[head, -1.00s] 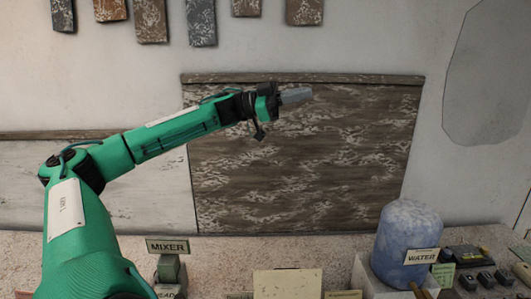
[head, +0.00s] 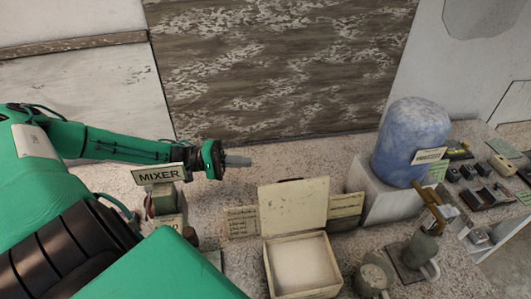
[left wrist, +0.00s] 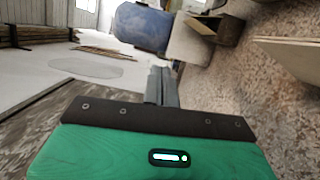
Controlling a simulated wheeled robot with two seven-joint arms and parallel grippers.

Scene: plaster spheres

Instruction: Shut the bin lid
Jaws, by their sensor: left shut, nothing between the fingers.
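The bin (head: 302,266) is a pale square box on the counter, low in the middle of the head view. Its lid (head: 293,208) stands open, upright at the bin's back edge. My left gripper (head: 238,161) is behind and to the left of the lid, apart from it, with its fingers shut and empty. In the left wrist view the shut fingers (left wrist: 161,86) point forward. A pale flat board (left wrist: 292,58) at the right there may be the lid; I cannot tell. My right gripper is not in view.
A MIXER sign (head: 159,176) stands on a small device left of the bin. A blue drum (head: 412,140) on a white block (head: 378,197) stands to the right. The counter behind the lid is clear.

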